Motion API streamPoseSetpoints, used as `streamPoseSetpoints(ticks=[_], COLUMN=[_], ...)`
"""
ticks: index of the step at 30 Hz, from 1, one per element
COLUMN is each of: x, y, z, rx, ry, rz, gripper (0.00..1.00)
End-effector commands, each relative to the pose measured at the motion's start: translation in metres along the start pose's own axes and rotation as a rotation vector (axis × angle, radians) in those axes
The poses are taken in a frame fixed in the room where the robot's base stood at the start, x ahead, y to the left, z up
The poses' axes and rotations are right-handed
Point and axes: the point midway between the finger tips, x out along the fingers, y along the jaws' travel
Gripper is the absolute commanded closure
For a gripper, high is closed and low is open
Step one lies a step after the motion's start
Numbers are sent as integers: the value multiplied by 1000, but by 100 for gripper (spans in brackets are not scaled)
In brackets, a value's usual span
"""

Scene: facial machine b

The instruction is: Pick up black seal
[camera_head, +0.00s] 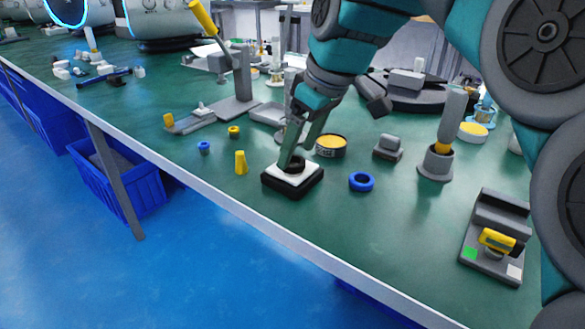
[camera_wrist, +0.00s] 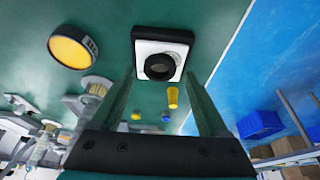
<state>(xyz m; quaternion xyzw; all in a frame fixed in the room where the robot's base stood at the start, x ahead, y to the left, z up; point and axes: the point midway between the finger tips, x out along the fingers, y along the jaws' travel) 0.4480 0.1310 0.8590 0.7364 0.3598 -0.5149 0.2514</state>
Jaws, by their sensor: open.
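The black seal (camera_wrist: 159,66) is a dark ring on a white square plate with a black base (camera_wrist: 163,33). In the head view the base (camera_head: 292,188) sits near the table's front edge, and the seal (camera_head: 297,163) is partly hidden by a finger. My gripper (camera_head: 293,158) points down over the plate from above. In the wrist view my gripper (camera_wrist: 163,90) has its two fingers spread wide, with the seal ahead between their tips. Nothing is held. I cannot tell the exact height of the fingertips above the seal.
A blue ring (camera_head: 361,182) lies right of the base, and a yellow cone-like piece (camera_head: 240,163) stands left. A round yellow-topped tin (camera_head: 331,146) is close behind. A grey cup stand (camera_head: 436,163) and a grey device (camera_head: 496,238) are farther right. The green table front between them is clear.

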Motion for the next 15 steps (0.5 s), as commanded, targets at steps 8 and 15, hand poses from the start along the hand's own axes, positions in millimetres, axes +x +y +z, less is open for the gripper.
streamPoseSetpoints(ticks=[8,15], x=[19,18], y=[0,0], z=[0,0], rx=[0,0], ry=[0,0], rz=[0,1], gripper=[22,24])
